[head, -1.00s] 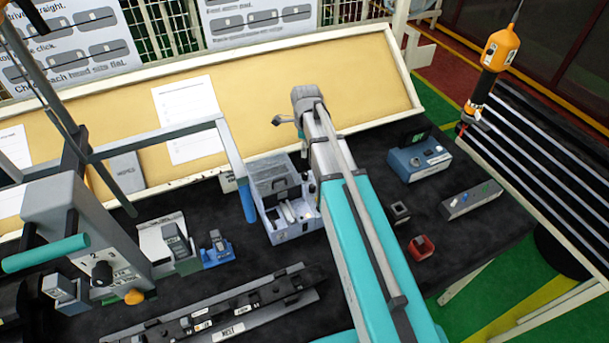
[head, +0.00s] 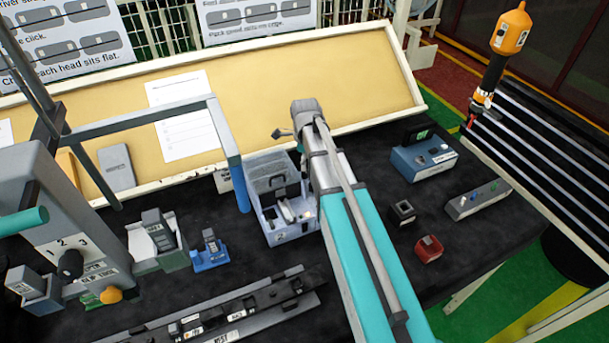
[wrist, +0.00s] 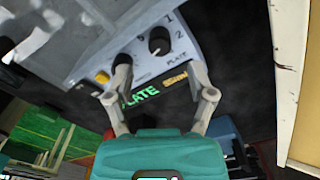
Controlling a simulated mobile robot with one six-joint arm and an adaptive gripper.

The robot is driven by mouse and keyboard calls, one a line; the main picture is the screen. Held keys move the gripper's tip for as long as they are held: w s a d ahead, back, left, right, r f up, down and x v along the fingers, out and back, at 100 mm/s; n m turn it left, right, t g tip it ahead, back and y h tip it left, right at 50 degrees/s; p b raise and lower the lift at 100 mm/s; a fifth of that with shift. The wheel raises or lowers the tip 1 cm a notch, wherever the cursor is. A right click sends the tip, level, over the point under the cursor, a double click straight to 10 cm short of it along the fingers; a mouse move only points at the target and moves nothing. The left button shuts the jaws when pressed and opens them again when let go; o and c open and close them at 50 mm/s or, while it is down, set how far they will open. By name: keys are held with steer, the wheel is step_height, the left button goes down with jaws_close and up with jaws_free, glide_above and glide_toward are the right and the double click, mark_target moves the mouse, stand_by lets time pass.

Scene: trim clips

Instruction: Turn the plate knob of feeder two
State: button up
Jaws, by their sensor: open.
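A grey post with a knob (head: 70,264) stands at left. A small blue fixture (head: 208,257) and a long dark rail (head: 245,312) lie nearer. To the right are a blue box (head: 423,158), a red block (head: 428,249) and a button box (head: 477,197). A cream board edge (wrist: 290,80) is close at right.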

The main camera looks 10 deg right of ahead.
mark_target(305, 173)
steer(key=shift+f+b, duration=1.95)
steer(key=shift+f, duration=0.35)
jaws_close()
